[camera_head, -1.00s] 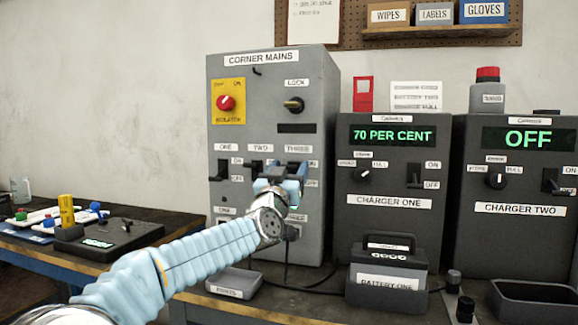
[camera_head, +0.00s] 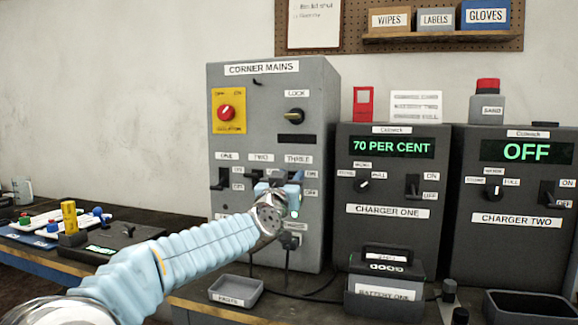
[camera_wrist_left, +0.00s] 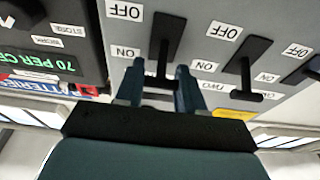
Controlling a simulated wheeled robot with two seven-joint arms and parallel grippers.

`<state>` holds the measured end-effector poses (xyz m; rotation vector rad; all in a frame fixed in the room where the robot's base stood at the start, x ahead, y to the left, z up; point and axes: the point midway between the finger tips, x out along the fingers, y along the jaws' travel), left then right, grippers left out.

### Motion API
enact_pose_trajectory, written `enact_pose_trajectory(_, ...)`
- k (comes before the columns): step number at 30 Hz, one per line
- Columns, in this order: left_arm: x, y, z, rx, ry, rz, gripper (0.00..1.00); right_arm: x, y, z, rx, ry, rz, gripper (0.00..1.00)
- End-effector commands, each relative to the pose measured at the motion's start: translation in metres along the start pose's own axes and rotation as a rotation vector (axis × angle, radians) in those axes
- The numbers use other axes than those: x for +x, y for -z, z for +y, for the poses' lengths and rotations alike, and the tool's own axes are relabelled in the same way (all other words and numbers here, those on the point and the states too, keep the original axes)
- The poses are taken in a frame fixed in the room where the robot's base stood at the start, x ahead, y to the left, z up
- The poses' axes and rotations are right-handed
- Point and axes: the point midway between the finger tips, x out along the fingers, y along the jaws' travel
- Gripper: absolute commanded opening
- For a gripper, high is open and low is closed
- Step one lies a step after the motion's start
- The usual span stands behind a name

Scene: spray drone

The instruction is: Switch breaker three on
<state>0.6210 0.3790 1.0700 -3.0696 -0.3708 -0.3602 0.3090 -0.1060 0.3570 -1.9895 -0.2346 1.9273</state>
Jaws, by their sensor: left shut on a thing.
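The grey CORNER MAINS cabinet (camera_head: 270,110) stands in the middle of the head view with a row of black breaker levers labelled ONE, TWO and THREE. My left gripper (camera_head: 280,183) is at the lever under the THREE label and mostly hides it. In the wrist view, which is upside down, the breaker three lever (camera_wrist_left: 163,50) stands between the two fingers of my left gripper (camera_wrist_left: 158,82), which are shut on it near its ON label. The breaker two lever (camera_wrist_left: 246,70) is beside it, outside the fingers. Breaker one's lever (camera_head: 220,180) is clear. My right gripper is not in view.
Charger one (camera_head: 393,180), reading 70 PER CENT, stands close to the cabinet's right. Charger two (camera_head: 515,200) reads OFF. Battery one (camera_head: 385,285) and a small grey tray (camera_head: 236,291) are on the bench in front. A yellow isolator plate (camera_head: 228,110) is above breaker one.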

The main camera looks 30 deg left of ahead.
Motion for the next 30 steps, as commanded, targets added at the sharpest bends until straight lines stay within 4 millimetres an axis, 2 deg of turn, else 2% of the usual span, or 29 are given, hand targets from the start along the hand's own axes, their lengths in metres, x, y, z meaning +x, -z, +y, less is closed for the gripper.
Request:
enact_pose_trajectory(1,0.0014,0.0063,-0.0015,-0.002,0.006,-0.013,0.08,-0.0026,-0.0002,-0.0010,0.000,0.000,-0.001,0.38)
enact_pose_trajectory(17,0.0024,0.0093,-0.0010,-0.001,-0.002,-0.071,0.08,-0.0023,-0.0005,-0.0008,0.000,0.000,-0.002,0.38)
enact_pose_trajectory(18,0.0024,0.0095,-0.0010,-0.001,-0.002,-0.071,0.41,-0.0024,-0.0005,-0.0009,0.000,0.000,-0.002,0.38)
enact_pose_trajectory(22,0.0023,0.0096,-0.0007,-0.002,-0.002,-0.070,0.61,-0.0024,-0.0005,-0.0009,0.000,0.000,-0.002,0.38)
enact_pose_trajectory(23,0.0024,0.0093,-0.0006,-0.002,-0.002,-0.071,0.64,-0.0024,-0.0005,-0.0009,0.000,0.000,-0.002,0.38)
enact_pose_trajectory(30,0.0022,0.0072,-0.0003,-0.002,-0.004,-0.074,0.64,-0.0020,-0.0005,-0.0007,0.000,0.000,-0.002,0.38)
